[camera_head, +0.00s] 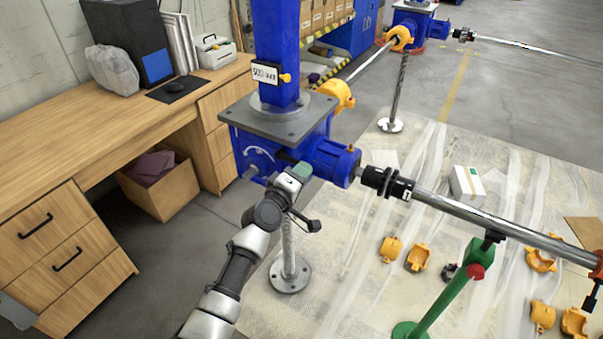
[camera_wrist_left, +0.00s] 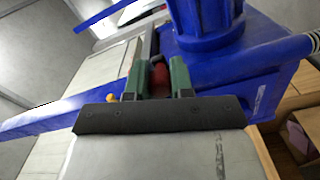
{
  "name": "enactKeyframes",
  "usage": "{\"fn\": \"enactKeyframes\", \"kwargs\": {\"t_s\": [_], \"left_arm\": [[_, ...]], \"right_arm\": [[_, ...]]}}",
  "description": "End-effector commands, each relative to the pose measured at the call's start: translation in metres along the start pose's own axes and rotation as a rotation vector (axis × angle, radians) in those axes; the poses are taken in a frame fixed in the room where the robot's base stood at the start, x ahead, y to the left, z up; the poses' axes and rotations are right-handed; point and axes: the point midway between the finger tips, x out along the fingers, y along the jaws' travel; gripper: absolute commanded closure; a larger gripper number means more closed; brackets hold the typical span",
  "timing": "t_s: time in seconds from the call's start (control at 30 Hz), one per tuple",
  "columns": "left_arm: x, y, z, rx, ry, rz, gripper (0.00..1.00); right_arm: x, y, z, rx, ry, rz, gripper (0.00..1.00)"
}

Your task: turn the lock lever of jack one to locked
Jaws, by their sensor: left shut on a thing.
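Jack one, a blue screw jack (camera_head: 322,155) with a grey top plate and a blue column, stands at the centre of the head view. My left gripper (camera_head: 297,176) is at the front of its housing, below the plate. In the left wrist view the two green fingertips of my left gripper (camera_wrist_left: 159,80) are shut on a small red piece, which appears to be the lock lever (camera_wrist_left: 159,76). The blue housing (camera_wrist_left: 235,65) is close beside the fingers. The lever is hidden in the head view, and its angle cannot be told. My right gripper is in neither view.
A wooden desk (camera_head: 110,105) stands at left, with an open box (camera_head: 160,190) beneath. A steel shaft (camera_head: 460,210) runs right from the jack, over a green stand (camera_head: 450,290). Orange half-shells (camera_head: 417,257) lie on the floor sheet. A second blue jack (camera_head: 412,20) stands behind.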

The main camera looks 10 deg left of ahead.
Motion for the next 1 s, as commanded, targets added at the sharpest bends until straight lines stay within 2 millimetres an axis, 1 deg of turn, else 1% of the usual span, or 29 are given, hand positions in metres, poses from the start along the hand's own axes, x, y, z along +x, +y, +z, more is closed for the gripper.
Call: {"fn": "enactKeyframes", "kwargs": {"t_s": [0.33, 0.37, 0.5, 0.53, 0.83, 0.93, 1.0], "left_arm": [[0.000, 0.002, -0.001, -0.007, 0.003, 0.004, 1.00], [0.000, 0.002, -0.002, -0.007, 0.003, 0.004, 0.75], [0.000, 0.002, -0.001, -0.006, 0.003, 0.004, 0.53], [0.000, 0.002, -0.001, -0.006, 0.003, 0.003, 0.52], [-0.002, 0.001, -0.001, -0.004, 0.001, 0.002, 0.52], [-0.012, 0.000, 0.000, -0.005, 0.001, 0.001, 0.52], [-0.024, 0.000, 0.000, -0.006, 0.001, 0.000, 0.52]], "right_arm": [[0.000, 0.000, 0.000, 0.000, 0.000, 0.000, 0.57], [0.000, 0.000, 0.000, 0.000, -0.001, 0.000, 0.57], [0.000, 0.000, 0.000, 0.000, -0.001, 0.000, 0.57], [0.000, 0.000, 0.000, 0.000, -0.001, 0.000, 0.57], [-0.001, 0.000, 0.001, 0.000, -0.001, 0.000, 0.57], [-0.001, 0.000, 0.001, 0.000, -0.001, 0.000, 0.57], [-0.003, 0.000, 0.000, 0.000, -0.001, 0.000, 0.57]]}}
